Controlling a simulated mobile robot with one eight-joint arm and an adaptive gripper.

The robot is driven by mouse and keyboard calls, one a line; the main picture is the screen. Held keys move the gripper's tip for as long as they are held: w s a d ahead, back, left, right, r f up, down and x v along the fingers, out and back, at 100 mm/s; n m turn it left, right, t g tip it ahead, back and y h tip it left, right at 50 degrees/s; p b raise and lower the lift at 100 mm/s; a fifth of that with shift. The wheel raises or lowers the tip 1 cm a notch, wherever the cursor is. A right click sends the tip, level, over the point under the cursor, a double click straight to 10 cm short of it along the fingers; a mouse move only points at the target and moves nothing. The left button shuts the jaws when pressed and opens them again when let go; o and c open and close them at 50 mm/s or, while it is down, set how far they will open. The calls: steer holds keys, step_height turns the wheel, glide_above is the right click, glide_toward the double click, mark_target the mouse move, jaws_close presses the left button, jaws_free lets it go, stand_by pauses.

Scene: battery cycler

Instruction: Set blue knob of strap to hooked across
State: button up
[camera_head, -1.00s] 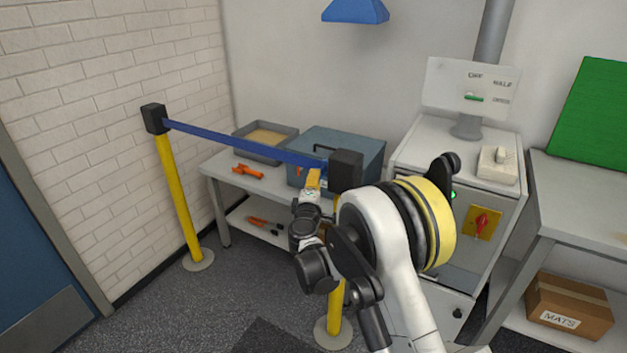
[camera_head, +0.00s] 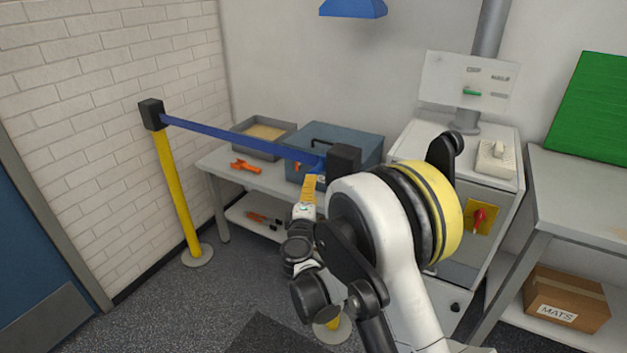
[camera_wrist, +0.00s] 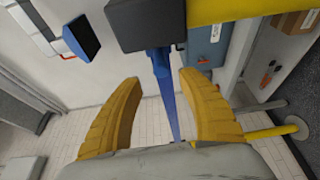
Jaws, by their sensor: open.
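The blue strap (camera_head: 240,138) spans from the black head of the left yellow post to the black head (camera_head: 343,163) of the right post. Its blue end (camera_head: 320,168), apparently the knob, meets the right head. In the wrist view, this blue piece (camera_wrist: 158,60) is directly below the black head (camera_wrist: 146,22), and the strap runs down from it. My gripper (camera_wrist: 160,84) is open and empty, with one yellow finger on each side of the strap, just short of the blue piece. In the head view, my gripper (camera_head: 309,186) is just below the strap's right end.
A bench with a grey tray (camera_head: 262,132), a blue-grey case (camera_head: 362,150) and an orange tool (camera_head: 244,165) stands behind the strap. A white cabinet with a red switch (camera_head: 479,216) stands to the right. The left post (camera_head: 177,195) stands near the brick wall.

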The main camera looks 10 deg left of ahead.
steer(key=s, duration=0.4)
steer(key=s+d+r+m+g+h, duration=0.1)
steer(key=s+d+r+m+g, duration=0.15)
steer(key=d, duration=0.55)
steer(key=s+d+r+m+g+h, duration=0.2)
steer(key=s+d+r+m, duration=0.2)
steer(key=d, duration=0.4)
steer(key=s+d+r+m+g+h, duration=0.1)
steer(key=s+d+r+m+g, duration=0.2)
steer(key=d, duration=0.5)
steer(key=s+d+f+m+g+y, duration=0.1)
steer(key=s+m, duration=0.3)
steer(key=s, duration=0.8)
steer(key=s+d+f+m+g+y, duration=0.2)
steer(key=s+d+m+y, duration=0.1)
steer(key=s, duration=0.9)
steer(key=shift+s+d+f+m, duration=0.15)
steer(key=shift+d+m, duration=0.05)
steer(key=shift+m, duration=0.55)
